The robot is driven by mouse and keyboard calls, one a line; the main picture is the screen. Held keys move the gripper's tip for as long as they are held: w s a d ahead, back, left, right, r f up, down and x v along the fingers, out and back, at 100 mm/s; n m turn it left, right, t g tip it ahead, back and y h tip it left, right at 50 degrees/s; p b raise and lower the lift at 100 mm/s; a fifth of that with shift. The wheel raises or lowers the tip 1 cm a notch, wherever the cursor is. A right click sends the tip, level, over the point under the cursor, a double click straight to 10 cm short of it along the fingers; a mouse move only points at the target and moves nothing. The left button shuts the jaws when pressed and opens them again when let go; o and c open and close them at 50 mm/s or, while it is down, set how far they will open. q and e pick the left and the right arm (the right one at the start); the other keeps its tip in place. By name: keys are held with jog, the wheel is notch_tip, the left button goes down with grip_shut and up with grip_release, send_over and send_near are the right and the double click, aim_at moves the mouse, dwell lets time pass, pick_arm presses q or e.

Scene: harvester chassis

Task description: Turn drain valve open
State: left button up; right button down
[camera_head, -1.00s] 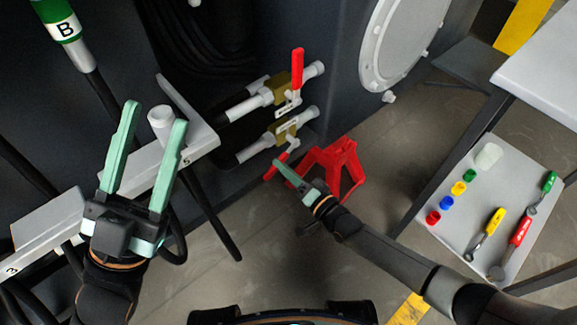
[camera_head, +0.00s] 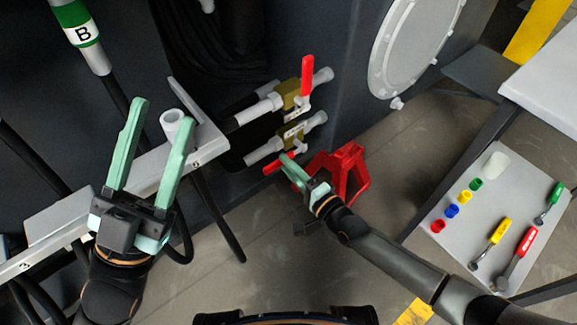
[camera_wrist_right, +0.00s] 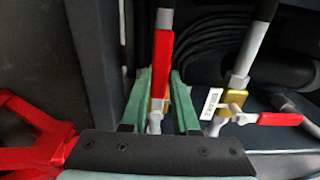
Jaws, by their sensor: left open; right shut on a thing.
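Two brass valves sit on white pipes at the chassis wall. The lower valve (camera_head: 286,138) has a red lever (camera_head: 271,168) pointing down-left, roughly along its pipe. My right gripper (camera_head: 290,167) is shut on this lever; in the right wrist view the lever (camera_wrist_right: 162,62) stands between the green fingers (camera_wrist_right: 160,95), in line with the pipe behind it. The upper valve (camera_head: 290,96) has a red lever (camera_head: 307,76) pointing up, across its pipe. The small white valve tags are too small to read. My left gripper (camera_head: 152,155) is open and empty at the left.
A white bracket (camera_head: 205,143) with a short tube (camera_head: 172,122) is near my left gripper. A red stand (camera_head: 347,170) is on the floor just behind my right gripper. A grey board (camera_head: 455,240) with coloured caps and tools lies at the right.

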dwell(0.3)
jog(key=c, duration=0.7)
grip_release()
jog(key=shift+o, duration=0.2)
jog(key=p+v, duration=0.3)
jog(key=v, duration=0.9)
jog(key=shift+s+d, duration=0.15)
jog(key=shift+s, duration=0.1)
